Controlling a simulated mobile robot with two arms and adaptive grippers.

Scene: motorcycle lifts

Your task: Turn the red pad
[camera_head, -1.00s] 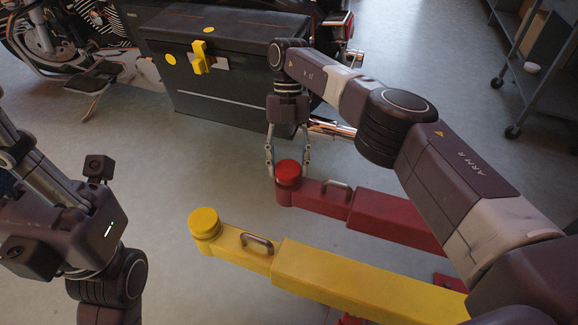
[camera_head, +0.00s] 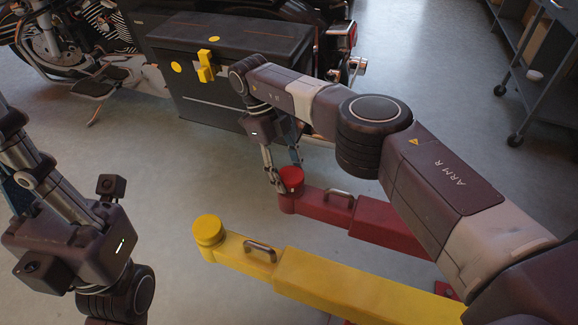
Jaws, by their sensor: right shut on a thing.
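The red pad (camera_head: 291,177) is a round cap on the end of the red lift arm (camera_head: 385,222). My right gripper (camera_head: 288,180) reaches down from behind it, with one finger on its left side and the other at its back right. It is shut on the red pad. The far finger's tip is partly hidden behind the pad. My left arm is at the left edge, and its gripper's fingers do not show.
A yellow lift arm (camera_head: 345,285) with a yellow pad (camera_head: 208,230) lies in front of the red one. A black case (camera_head: 232,85) with a yellow latch stands behind, by a motorcycle (camera_head: 70,40). A wheeled shelf (camera_head: 540,70) is at the right. Floor at centre left is clear.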

